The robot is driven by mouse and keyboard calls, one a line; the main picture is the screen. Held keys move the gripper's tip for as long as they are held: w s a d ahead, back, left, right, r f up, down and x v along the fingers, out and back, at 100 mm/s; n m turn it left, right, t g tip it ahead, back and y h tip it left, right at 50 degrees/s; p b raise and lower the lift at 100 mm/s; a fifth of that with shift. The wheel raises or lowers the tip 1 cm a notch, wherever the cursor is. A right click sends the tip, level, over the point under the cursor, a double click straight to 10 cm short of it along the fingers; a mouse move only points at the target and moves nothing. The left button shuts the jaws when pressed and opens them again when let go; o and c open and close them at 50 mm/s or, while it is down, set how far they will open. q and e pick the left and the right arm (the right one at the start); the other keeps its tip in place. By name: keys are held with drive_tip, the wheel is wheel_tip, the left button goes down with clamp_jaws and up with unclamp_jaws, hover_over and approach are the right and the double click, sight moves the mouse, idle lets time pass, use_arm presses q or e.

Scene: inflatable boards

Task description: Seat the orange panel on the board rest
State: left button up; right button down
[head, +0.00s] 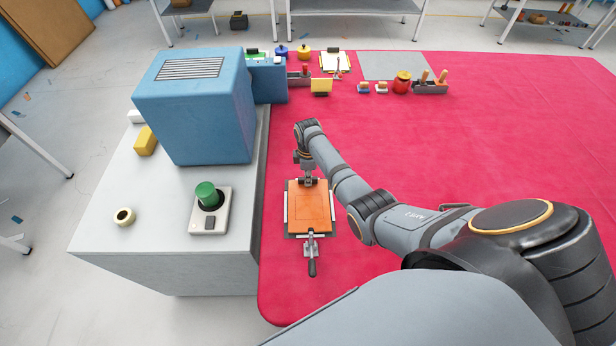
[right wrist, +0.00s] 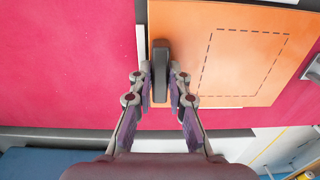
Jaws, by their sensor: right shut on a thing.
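The orange panel (head: 309,207) lies nearly flat over the board rest, a grey plate with white side strips (head: 332,208). I cannot tell whether it rests fully on it or is held just above. My right gripper (head: 307,181) is at the panel's far edge, its fingers closed around a dark upright grip there. In the right wrist view, the fingers (right wrist: 160,88) flank this dark grip, and the orange panel (right wrist: 240,60) shows a dashed rectangle. A clamp with a black handle (head: 312,262) stands at the rest's near end. My left gripper is out of view.
A grey bench with a blue machine (head: 195,105), a green button (head: 208,195) and a tape roll (head: 124,217) stands left. Small items, including a red pot (head: 402,83), line the back of the red mat (head: 480,130). The mat's middle is clear.

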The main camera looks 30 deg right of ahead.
drive_tip(key=shift+f, duration=0.2)
idle(0.6)
drive_tip(key=c, duration=1.2)
unclamp_jaws()
drive_tip(key=o, duration=0.5)
wheel_tip(320, 180, up, 6)
drive_tip(key=p, duration=0.6)
